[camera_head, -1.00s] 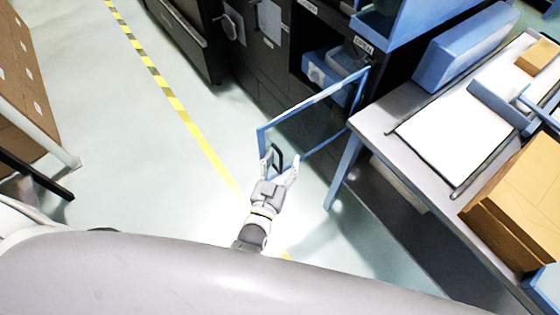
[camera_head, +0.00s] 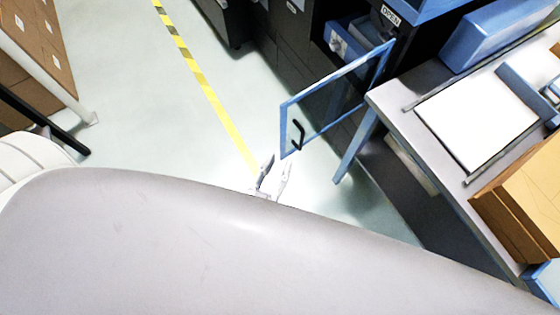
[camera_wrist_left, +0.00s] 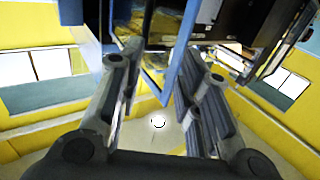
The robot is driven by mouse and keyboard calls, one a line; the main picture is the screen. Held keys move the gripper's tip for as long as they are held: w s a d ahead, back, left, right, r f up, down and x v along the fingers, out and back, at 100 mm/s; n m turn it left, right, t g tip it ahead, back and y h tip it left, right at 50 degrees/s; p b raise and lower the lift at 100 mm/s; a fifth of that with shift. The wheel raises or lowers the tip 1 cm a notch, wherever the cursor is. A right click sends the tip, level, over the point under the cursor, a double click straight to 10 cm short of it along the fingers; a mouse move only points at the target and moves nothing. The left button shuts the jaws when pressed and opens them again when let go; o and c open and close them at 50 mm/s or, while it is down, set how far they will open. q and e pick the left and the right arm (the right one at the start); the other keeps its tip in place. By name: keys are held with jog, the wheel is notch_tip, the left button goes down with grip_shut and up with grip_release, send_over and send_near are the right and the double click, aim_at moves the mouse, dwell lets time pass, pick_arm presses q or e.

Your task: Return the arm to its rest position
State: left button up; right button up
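My left gripper (camera_head: 273,178) shows in the head view just past the edge of my own grey body, which hides most of the arm. Its two fingers are apart with nothing between them. In the left wrist view the fingers (camera_wrist_left: 155,80) are also spread. A blue-framed clear door (camera_head: 335,98) stands swung open just beyond the gripper, and its black handle (camera_head: 298,135) is clear of the fingers. My right gripper does not show.
A grey table (camera_head: 395,98) on the right carries a white sheet (camera_head: 480,115) and a cardboard box (camera_head: 520,200). A dark cabinet (camera_head: 315,25) with a blue bin (camera_head: 345,42) inside stands behind the door. Boxes (camera_head: 35,45) stand at left. Open floor with a yellow-black line (camera_head: 205,85) lies between.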

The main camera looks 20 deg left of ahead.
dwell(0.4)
pick_arm(q)
jog(key=s+a+f+m+g, duration=0.1)
jog(key=s+f+g, duration=0.4)
jog(key=f, duration=0.8)
jog(key=s+a+f+m+g, duration=0.1)
jog(key=s+f+g, duration=0.35)
jog(key=f, duration=0.75)
jog(key=s+a+f+g, duration=0.3)
jog(key=s+a+f, duration=0.2)
jog(key=s, duration=0.3)
jog(key=s+a+f+g+y, duration=0.1)
jog(key=s+a+f+g, duration=0.3)
jog(key=s, duration=0.4)
notch_tip(320, 180, down, 3)
jog(key=shift+s+a+r+n+y, duration=0.15)
jog(key=shift+s+a+n+y, duration=0.2)
jog(key=shift+a, duration=0.5)
